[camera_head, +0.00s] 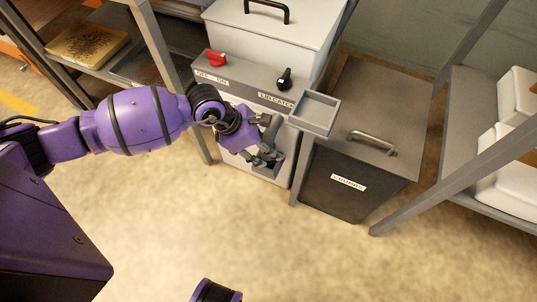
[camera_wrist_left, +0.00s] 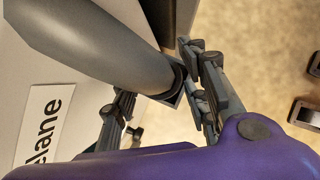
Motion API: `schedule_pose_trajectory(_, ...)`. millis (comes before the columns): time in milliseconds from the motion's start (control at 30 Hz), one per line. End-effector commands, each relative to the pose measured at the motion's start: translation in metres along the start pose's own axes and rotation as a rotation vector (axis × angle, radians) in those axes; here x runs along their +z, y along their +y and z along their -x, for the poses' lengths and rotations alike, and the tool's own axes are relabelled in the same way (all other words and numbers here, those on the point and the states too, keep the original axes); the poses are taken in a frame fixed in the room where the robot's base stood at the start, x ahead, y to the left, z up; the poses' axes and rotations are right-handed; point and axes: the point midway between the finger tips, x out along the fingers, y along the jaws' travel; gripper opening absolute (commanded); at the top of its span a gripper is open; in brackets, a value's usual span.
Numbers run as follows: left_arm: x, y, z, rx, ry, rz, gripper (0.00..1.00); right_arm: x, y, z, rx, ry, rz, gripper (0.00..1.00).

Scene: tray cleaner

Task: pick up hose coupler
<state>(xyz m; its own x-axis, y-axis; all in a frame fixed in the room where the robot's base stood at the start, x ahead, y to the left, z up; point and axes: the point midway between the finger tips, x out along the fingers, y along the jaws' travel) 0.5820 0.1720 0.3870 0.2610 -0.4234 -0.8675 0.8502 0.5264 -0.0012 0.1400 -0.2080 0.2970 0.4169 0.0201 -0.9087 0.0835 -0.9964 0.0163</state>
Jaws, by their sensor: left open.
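My left gripper (camera_head: 265,156) is at the front of the white machine, below its knob panel, with its fingers apart. In the left wrist view, a thick grey tube (camera_wrist_left: 100,45), which looks like the hose coupler, comes in from the upper left. Its dark-ringed end lies between the two fingers of my left gripper (camera_wrist_left: 162,105); I cannot tell whether either finger touches it. In the head view, the gripper and wrist largely hide this part, and a grey curved piece (camera_head: 271,130) shows beside the fingers. My right gripper is not in view.
The white machine's panel (camera_head: 250,82) has a red knob (camera_head: 215,58) and a black knob (camera_head: 284,78). A small grey tray (camera_head: 315,112) juts out right of the gripper. A dark lidded bin (camera_head: 345,180) and shelf legs stand farther right.

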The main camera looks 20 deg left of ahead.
Motion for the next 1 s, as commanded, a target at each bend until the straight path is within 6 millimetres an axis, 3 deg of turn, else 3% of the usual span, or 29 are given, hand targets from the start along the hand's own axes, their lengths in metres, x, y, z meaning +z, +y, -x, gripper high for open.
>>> schedule_pose_trajectory(133,0.001,0.000,0.002,0.001,0.000,0.000,0.39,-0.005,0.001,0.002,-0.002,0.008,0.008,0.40)
schedule_pose_trajectory(400,0.000,0.000,0.002,0.001,0.000,0.000,0.03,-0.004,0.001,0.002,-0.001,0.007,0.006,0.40)
schedule_pose_trajectory(767,0.003,0.000,0.007,0.002,0.000,-0.001,0.03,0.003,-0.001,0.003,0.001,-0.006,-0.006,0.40)
schedule_pose_trajectory(1000,0.019,-0.002,0.035,0.002,-0.001,-0.004,0.03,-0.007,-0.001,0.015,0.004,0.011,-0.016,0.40)
